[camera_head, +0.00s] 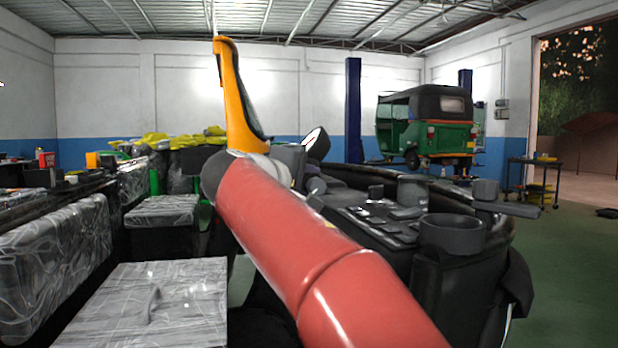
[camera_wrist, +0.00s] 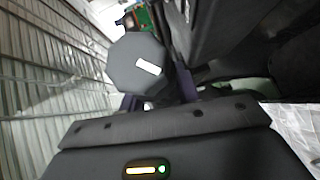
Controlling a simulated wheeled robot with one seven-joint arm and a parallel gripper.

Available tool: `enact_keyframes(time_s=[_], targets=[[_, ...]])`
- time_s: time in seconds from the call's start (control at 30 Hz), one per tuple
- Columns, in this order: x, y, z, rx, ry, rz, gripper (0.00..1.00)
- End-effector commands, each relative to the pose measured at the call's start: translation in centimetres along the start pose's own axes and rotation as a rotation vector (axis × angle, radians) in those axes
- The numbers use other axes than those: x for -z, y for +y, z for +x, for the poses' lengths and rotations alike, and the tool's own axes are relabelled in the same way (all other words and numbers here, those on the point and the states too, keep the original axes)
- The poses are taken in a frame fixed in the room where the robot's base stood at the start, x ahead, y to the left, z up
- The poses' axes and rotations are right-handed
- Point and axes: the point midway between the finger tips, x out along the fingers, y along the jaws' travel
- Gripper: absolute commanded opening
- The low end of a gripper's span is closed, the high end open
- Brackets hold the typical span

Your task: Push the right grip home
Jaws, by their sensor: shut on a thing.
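A dark, faceted grip end (camera_wrist: 128,62) with a small white mark fills the middle of the wrist view. My gripper (camera_wrist: 158,93) is shut on it, with purple-tinted fingers to either side. In the head view, my red and orange arm crosses the front of the picture and hides much of the handlebar area.
A dark dashboard (camera_head: 378,218) with a round cup-like holder (camera_head: 452,233) lies right of my arm. Plastic-wrapped seats (camera_head: 155,305) fill the left. A green rickshaw (camera_head: 440,130) stands far behind. Open floor (camera_head: 570,270) lies at the right.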

Motion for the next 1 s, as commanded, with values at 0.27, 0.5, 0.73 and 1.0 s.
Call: enact_keyframes(time_s=[0.27,0.5,0.73,1.0], targets=[[0.1,0.1,0.0,-0.005,0.007,0.0,0.53],[0.1,0.1,-0.2,-0.004,0.006,0.0,0.53],[0.1,0.0,-3.3,-0.004,0.009,0.0,0.53],[0.1,0.1,-7.2,-0.005,0.008,0.0,0.53]])
